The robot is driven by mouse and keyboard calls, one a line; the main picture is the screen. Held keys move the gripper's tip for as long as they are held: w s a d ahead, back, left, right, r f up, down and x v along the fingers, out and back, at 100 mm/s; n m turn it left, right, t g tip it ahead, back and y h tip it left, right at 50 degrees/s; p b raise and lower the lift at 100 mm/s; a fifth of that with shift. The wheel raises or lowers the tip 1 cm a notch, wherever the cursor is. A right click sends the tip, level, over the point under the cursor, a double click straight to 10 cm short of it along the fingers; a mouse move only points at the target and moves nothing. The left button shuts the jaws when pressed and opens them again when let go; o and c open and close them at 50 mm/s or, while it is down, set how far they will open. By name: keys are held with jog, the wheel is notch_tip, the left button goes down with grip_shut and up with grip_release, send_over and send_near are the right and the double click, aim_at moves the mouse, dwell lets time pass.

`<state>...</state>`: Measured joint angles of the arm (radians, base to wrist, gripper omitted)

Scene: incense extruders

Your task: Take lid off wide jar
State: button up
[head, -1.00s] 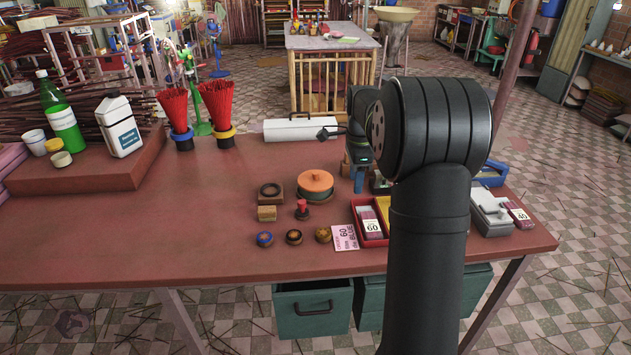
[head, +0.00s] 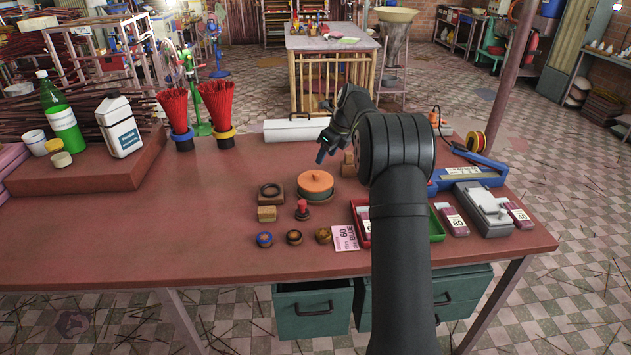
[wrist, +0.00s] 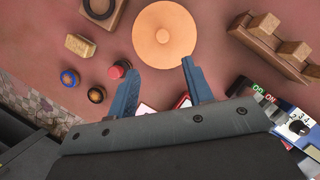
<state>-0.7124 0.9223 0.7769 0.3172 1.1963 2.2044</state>
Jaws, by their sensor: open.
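In the head view my gripper (head: 322,154) hangs above and behind the jar, apart from the lid. The jar's body is mostly hidden under the lid in the wrist view.
Left of the jar are a dark ring on a wooden block (head: 270,191), a small wooden block (head: 267,214) and a red-knobbed stamp (head: 302,209). Several small round pieces lie in front. A notched wooden rack (wrist: 275,45) stands to the right. Trays and a scale (head: 482,208) lie further right.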

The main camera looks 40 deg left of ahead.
aim_at(316, 173)
jog(key=x, duration=0.4)
jog(key=shift+a+f, duration=0.15)
jog(key=shift+f, duration=0.15)
jog(key=shift+w+a+x, duration=0.1)
jog(key=shift+a+x, duration=0.05)
jog(key=shift+x, duration=1.2)
jog(key=shift+w+a+x, duration=0.15)
jog(key=shift+a+x, duration=0.05)
jog(key=shift+x, duration=1.1)
jog(key=shift+r, duration=0.15)
grip_shut()
